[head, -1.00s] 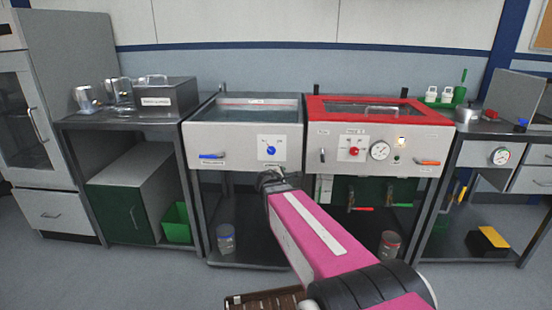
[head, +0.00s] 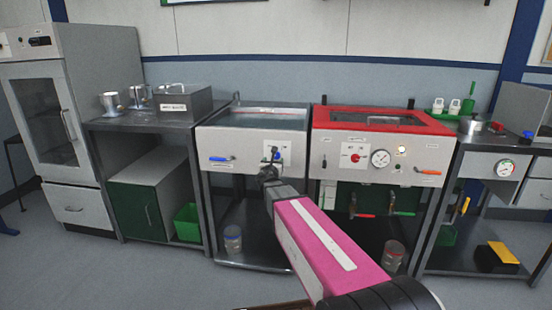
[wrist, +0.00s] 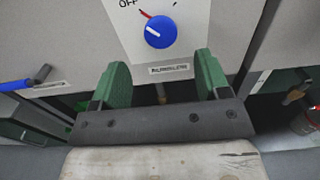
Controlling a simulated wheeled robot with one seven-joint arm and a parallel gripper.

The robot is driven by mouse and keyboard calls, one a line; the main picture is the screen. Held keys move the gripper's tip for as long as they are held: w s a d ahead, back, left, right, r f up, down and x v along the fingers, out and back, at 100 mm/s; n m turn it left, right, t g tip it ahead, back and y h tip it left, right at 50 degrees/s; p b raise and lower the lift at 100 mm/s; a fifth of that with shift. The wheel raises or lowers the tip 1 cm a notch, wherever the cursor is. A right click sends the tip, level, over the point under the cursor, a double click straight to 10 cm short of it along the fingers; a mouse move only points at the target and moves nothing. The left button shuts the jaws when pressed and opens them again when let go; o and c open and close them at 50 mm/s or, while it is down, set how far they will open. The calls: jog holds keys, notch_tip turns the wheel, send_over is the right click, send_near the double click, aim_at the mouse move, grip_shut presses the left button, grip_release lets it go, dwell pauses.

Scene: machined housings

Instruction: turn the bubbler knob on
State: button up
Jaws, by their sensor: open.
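The bubbler knob is a round blue knob (wrist: 160,32) with a white mark, on a white dial plate (wrist: 190,20) marked OFF at upper left, with a red line beside it. A small label (wrist: 169,69) sits below.
A blue-handled lever (wrist: 22,84) sticks out left of the knob; it also shows in the head view (head: 222,158). The red-framed unit (head: 380,150) with a gauge and valves stands close on the right. The floor in front is clear.

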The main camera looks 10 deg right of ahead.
aim_at(276, 156)
jog(key=x, duration=0.7)
jog(key=shift+f, duration=0.1)
jog(key=c, duration=0.9)
